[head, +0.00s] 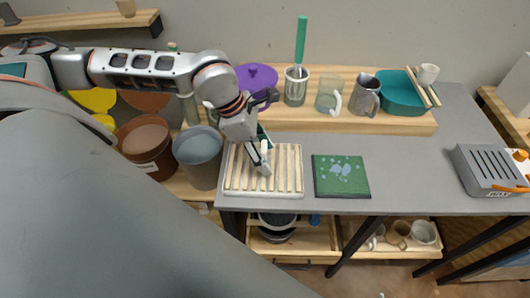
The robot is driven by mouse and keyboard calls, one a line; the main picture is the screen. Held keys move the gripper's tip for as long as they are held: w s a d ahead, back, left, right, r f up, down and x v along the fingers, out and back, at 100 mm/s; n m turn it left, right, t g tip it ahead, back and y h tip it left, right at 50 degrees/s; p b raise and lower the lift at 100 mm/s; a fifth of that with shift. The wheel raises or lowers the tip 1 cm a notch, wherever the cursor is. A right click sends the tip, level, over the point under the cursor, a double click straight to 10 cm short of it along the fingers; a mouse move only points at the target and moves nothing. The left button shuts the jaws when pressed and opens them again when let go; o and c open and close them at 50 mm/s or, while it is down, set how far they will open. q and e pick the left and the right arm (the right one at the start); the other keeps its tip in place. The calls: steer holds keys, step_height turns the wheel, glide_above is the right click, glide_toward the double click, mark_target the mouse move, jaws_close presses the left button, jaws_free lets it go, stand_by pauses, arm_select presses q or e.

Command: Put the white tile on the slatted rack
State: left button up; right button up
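The slatted rack (292,172), with pale wooden slats on a whitish base, lies at the left front of the grey table. My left gripper (262,163) points down over the rack's left middle part. A small whitish piece shows at its fingertips; I cannot tell whether it is the white tile or part of the fingers, nor whether the fingers are open or shut. No white tile shows clearly elsewhere. A green tile (341,176) with pale blue spots lies flat to the right of the rack. My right gripper is out of view.
Buckets (199,157) stand to the left. A grey slotted box (490,169) is at the right. The table (415,165) between is clear.

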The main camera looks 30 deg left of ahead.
arm_select(q)
steer(key=shift+r, duration=0.1)
steer(key=shift+a+r, duration=0.1)
steer(key=shift+r, duration=0.15)
steer(key=v, duration=1.1)
steer(key=shift+r+p, duration=0.3)
steer(key=shift+s, duration=0.15)
